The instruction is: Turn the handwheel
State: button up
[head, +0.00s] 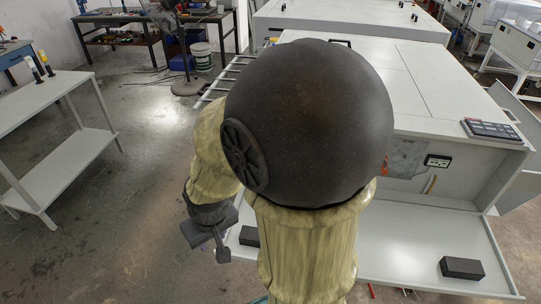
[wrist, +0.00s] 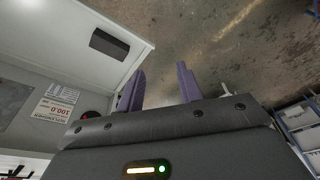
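I cannot make out a handwheel in either view; my own arm covers the middle of the head view and may hide it. The white plate processor (head: 345,78) stands on the right in the head view, with an opening in its near side. My gripper (wrist: 160,70) shows two purple fingers spread apart with nothing between them, over bare floor in the wrist view. In the head view its fingers are not clear, beside the processor's left end. A small dark round part with red (wrist: 89,116) is partly hidden behind my gripper in the wrist view; I cannot tell what it is.
A lowered white panel (head: 400,268) carries a black block (head: 462,268). A keypad (head: 492,131) lies on the processor's top right. A grey bench (head: 50,98) stands at the left. The concrete floor (head: 110,220) between is clear.

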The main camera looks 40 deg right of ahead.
jog(key=w+d+f+m+t+y+b, duration=0.1)
jog(key=w+d+f+m+t+b, duration=0.2)
jog(key=w+f, duration=0.45)
jog(key=w+d+f+m+t+y+b, duration=0.1)
jog(key=w+d+f+m+t+b, duration=0.15)
jog(key=w+f+m, duration=0.5)
jog(key=w+d+f+m+t+y+b, duration=0.15)
jog(key=w+f+t+b, duration=0.3)
jog(key=w, duration=0.55)
jog(key=w+d+m+t+h+b, duration=0.1)
jog(key=w+d+m+t+h, duration=0.15)
jog(key=d+m, duration=0.3)
jog(key=w+d+m+t+h+b, duration=0.1)
jog(key=d+m+t+h, duration=0.25)
jog(key=d, duration=0.35)
jog(key=s+d+m+h+b, duration=0.1)
jog(key=s+d+m+h, duration=0.1)
jog(key=d+m+h, duration=0.3)
jog(key=s+d+m+g+h+b, duration=0.1)
jog(key=s+d+m+h, duration=0.2)
jog(key=d+m+h, duration=0.2)
jog(key=d+m, duration=0.3)
jog(key=d, duration=0.3)
jog(key=shift+s+r+g, duration=0.3)
jog(key=shift+s, duration=0.05)
jog(key=shift+w, duration=0.1)
